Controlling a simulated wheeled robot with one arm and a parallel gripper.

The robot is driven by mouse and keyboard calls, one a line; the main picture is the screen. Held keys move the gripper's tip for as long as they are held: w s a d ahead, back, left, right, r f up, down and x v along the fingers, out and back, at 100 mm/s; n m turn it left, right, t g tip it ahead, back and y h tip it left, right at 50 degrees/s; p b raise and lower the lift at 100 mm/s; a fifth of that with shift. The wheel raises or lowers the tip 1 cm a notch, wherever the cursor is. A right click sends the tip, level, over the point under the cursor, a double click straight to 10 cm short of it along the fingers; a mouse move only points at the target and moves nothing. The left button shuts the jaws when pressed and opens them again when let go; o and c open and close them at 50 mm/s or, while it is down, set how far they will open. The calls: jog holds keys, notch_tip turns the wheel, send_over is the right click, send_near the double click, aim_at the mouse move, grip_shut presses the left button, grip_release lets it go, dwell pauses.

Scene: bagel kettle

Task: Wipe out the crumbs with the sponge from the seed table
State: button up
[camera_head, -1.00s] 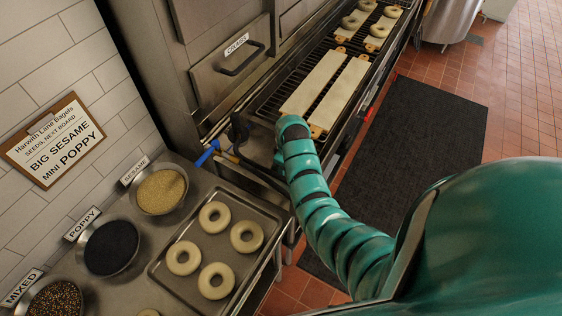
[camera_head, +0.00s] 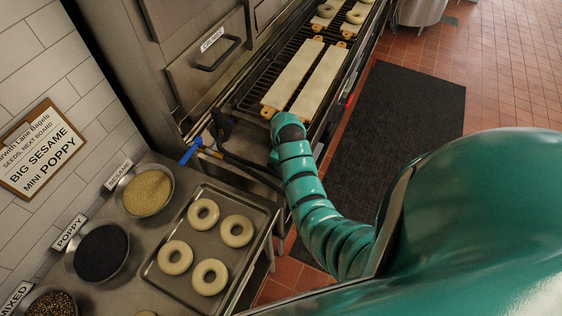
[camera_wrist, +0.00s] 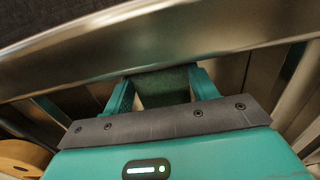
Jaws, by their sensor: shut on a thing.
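The seed table (camera_head: 128,182) is a steel surface at the lower left of the head view. It bears seed bowls and a tray of bagels; I cannot make out crumbs on it. My arm reaches toward the oven front, and its end hides the gripper in the head view. In the wrist view my gripper (camera_wrist: 162,88) is shut on a dark green block, seemingly the sponge (camera_wrist: 163,80). The block is close to a steel edge (camera_wrist: 150,50) that crosses the picture.
Sesame (camera_head: 148,192), poppy (camera_head: 101,252) and mixed (camera_head: 52,304) bowls line the wall side. The bagel tray (camera_head: 262,208) fills the table's right part. A blue-handled valve (camera_head: 190,152) and hose lie between table and oven. A dark mat (camera_head: 400,120) covers the floor.

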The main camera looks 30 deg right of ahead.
aim_at(254, 157)
jog(key=shift+w+a+f+b, duration=0.2)
jog(key=shift+w+a+b, duration=1.75)
jog(key=shift+w, duration=0.4)
jog(key=shift+w+a+r+b, duration=0.15)
jog(key=shift+w+a+b, duration=0.2)
jog(key=shift+w+a, duration=0.45)
jog(key=shift+w+a+b, duration=0.45)
jog(key=shift+w+b, duration=0.25)
jog(key=shift+w, duration=0.1)
jog(key=shift+w+a+b, duration=0.45)
jog(key=shift+w+b, duration=0.25)
jog(key=shift+w, duration=0.05)
jog(key=shift+r, duration=0.15)
notch_tip(254, 157, up, 6)
jog(key=p, duration=0.1)
jog(key=shift+p, duration=0.35)
jog(key=shift+r, duration=0.1)
